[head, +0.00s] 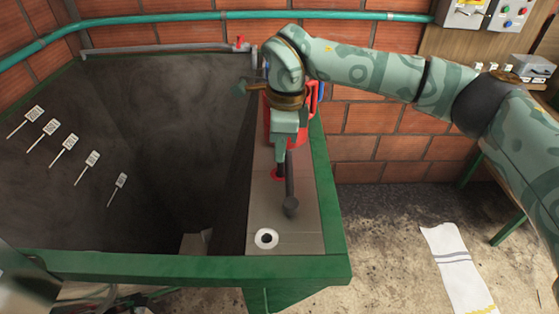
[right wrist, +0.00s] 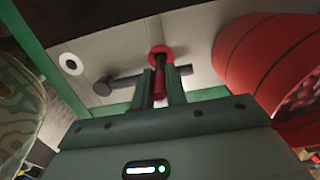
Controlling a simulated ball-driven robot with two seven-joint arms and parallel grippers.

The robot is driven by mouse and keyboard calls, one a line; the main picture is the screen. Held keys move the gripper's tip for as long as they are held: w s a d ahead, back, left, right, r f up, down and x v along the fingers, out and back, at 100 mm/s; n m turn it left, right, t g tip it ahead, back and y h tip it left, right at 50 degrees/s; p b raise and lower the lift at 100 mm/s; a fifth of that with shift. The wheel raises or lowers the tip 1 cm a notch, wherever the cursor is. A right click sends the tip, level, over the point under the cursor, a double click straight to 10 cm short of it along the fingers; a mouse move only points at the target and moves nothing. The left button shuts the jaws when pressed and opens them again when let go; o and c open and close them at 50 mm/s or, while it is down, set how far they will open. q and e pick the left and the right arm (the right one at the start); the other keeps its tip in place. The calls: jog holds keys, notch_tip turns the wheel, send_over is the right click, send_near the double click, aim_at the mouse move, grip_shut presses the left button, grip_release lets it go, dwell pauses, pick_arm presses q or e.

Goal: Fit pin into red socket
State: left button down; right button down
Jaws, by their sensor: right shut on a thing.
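The red socket (head: 277,175) is a red ring in the grey plate on the tank's right rim. It also shows in the right wrist view (right wrist: 161,52). My right gripper (head: 279,162) points down right over this socket. In the right wrist view its fingers (right wrist: 162,86) are shut on a slim red pin (right wrist: 160,84). The pin lines up with the red ring; whether its tip is inside or just above is hidden. My left gripper is not in view.
A white-ringed hole (head: 266,239) lies nearer on the plate. A dark hammer-like rod (head: 291,205) lies close beside the red socket. A large red container (right wrist: 270,62) stands behind the gripper. The deep dark tank (head: 150,130) opens to the left, edged by a green rim (head: 180,265).

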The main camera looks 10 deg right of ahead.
aim_at(280, 174)
notch_tip(280, 174, down, 4)
jog(key=shift+r, duration=0.2)
jog(key=shift+f, duration=0.1)
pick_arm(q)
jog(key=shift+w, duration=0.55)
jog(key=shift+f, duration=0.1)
pick_arm(e)
jog(key=shift+f, duration=0.1)
jog(key=c, duration=1.4)
grip_release()
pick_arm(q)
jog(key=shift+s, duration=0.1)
pick_arm(e)
jog(key=r, duration=0.8)
jog(key=d+r, duration=0.1)
jog(key=r, duration=0.3)
jog(key=shift+s+r+p, duration=0.1)
jog(key=shift+r+p, duration=0.05)
jog(key=shift+p, duration=0.15)
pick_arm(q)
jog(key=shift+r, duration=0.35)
